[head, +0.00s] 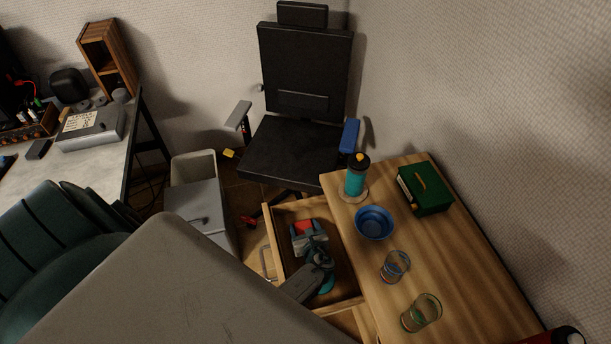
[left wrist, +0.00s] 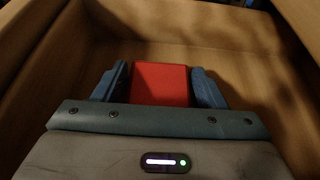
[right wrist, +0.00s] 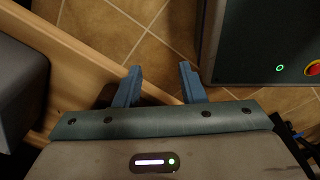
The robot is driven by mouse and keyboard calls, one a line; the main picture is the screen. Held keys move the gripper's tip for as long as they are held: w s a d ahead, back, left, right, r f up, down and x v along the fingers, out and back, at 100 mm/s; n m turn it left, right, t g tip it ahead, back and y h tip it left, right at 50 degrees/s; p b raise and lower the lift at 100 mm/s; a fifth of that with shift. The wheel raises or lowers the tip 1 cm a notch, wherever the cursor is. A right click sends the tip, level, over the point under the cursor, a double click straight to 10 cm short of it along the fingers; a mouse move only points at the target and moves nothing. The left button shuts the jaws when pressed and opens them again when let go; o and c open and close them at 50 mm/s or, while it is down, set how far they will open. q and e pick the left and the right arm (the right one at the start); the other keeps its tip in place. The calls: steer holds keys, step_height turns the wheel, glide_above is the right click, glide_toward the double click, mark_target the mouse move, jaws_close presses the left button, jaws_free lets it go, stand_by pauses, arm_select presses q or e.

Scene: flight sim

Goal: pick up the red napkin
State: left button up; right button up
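The red napkin (head: 304,226) lies in the open wooden drawer (head: 283,250) and looks like a folded red block in the left wrist view (left wrist: 161,84). My left gripper (head: 308,236) is down inside the drawer. In the left wrist view its blue fingers (left wrist: 160,82) stand apart on either side of the napkin, with narrow gaps showing. The napkin's near edge is hidden behind the gripper body. My right gripper (right wrist: 160,72) is open and empty, above the tiled floor beside a wooden edge.
The wooden top (head: 462,262) beside the drawer holds a teal bottle (head: 355,178), a blue bowl (head: 374,223), two glasses (head: 395,266) and a green box (head: 425,188). A black office chair (head: 290,150) stands behind. A grey bin (head: 194,168) is left of the drawer.

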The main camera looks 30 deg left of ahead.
arm_select(q)
steer(key=c, duration=0.5)
